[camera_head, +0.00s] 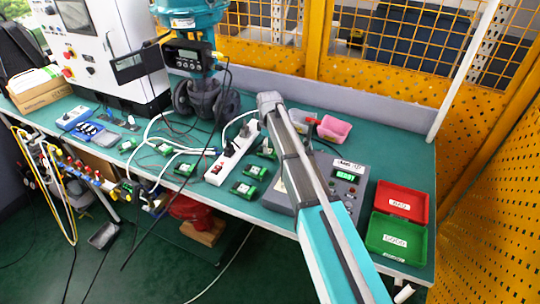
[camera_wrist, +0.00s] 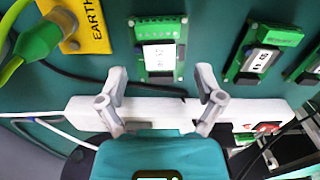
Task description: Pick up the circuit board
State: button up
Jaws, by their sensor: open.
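Several green circuit boards with white labels lie on the teal bench. In the wrist view, one circuit board (camera_wrist: 158,48) lies ahead of my gripper (camera_wrist: 161,73), roughly centred between its fingertips. The fingers are spread, with nothing held between them. A second board (camera_wrist: 265,52) lies to the right, and a third is cut by the right edge. In the head view, boards (camera_head: 256,171) and (camera_head: 243,188) lie right of the power strip. Another board (camera_head: 265,152) is partly hidden by my arm. My fingers cannot be made out there.
A white power strip (camera_head: 232,152) with cables lies beside the boards; it crosses under my fingers in the wrist view (camera_wrist: 85,112). A yellow EARTH block (camera_wrist: 88,25) stands at left. Red (camera_head: 401,201) and green (camera_head: 398,238) trays sit at right, beside a grey instrument box (camera_head: 345,190).

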jog(key=shift+f+b, duration=1.4)
jog(key=shift+f, duration=0.3)
jog(key=shift+c, duration=0.3)
jog(key=c, duration=0.7)
jog(key=shift+r, duration=0.15)
jog(key=shift+r+p, duration=0.9)
jog(key=shift+p, duration=0.2)
jog(key=s+d+r+p, duration=0.3)
jog(key=s+r+p, duration=0.8)
jog(key=s, duration=0.2)
jog(key=shift+s+d, duration=0.25)
jog(key=shift+s, duration=0.05)
jog(key=shift+a, duration=0.15)
